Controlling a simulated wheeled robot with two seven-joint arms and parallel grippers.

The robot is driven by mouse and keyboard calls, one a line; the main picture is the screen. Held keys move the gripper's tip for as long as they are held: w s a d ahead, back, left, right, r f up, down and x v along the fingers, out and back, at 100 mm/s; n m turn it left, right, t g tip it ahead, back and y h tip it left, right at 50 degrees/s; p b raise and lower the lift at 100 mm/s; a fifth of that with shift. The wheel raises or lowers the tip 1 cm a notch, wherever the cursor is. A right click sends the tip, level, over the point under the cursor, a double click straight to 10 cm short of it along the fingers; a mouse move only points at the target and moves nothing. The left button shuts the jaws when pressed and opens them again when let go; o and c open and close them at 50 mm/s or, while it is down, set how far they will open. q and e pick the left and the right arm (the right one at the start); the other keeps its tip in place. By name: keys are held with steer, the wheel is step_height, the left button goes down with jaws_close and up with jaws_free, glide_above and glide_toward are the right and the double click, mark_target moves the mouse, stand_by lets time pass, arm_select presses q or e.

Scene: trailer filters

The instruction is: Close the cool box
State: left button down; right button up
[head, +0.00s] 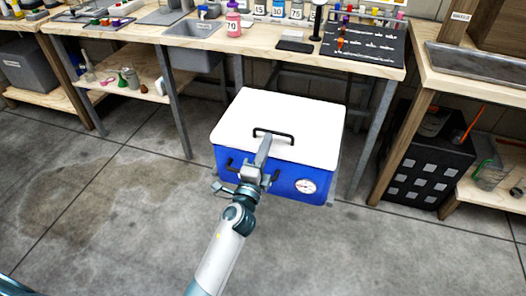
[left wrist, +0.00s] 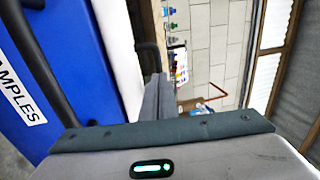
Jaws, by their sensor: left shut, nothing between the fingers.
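The cool box (head: 230,160) is blue with a white lid (head: 290,112) and stands on the floor. The lid lies flat over the top and looks closed in the head view. It has a black handle (head: 273,134) on top, and a round gauge (head: 305,186) is on the front. My left gripper (head: 265,142) is at the lid's front edge, just in front of the lid handle, shut and empty. In the left wrist view the blue wall (left wrist: 65,50) with a "SAMPLES" label and the white lid edge (left wrist: 118,50) are beside the fingers (left wrist: 157,95). My right gripper is out of view.
A wooden workbench (head: 270,45) with a sink, bottles and a dark tool mat stands behind the box. A black crate (head: 428,160) is under the right bench. The concrete floor (head: 110,200) left of the box is clear.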

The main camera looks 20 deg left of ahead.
arm_select(q)
steer(key=shift+w, duration=0.2)
stand_by(0.3)
steer(key=shift+w, duration=0.1)
